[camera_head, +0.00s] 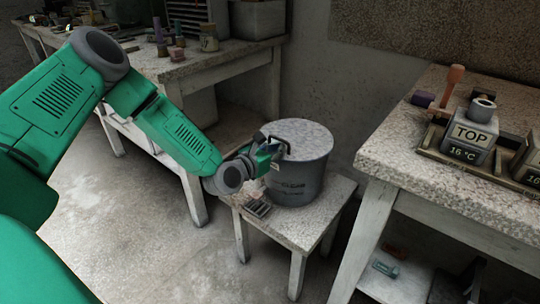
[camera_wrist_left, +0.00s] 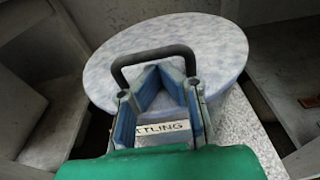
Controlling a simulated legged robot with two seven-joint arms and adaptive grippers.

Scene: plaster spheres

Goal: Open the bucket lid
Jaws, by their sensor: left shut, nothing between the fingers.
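The grey bucket (camera_head: 300,180) stands upright on a small stool. Its round, speckled pale lid (camera_head: 302,137) lies flat on top and covers the opening; the lid (camera_wrist_left: 215,55) also fills much of the left wrist view. A dark arched handle (camera_wrist_left: 152,53) shows at the lid's near edge, just beyond my fingers. My left gripper (camera_head: 274,152) is at the left side of the bucket's rim, by the handle. It is shut and empty; its blue-padded fingers (camera_wrist_left: 160,95) show in the left wrist view, with a bucket label behind them. Contact with the handle cannot be told. My right gripper is not in view.
The stool (camera_head: 313,227) has a small dark rack (camera_head: 258,207) at its front left. A cluttered bench (camera_head: 235,57) stands behind. The floor at left is clear.

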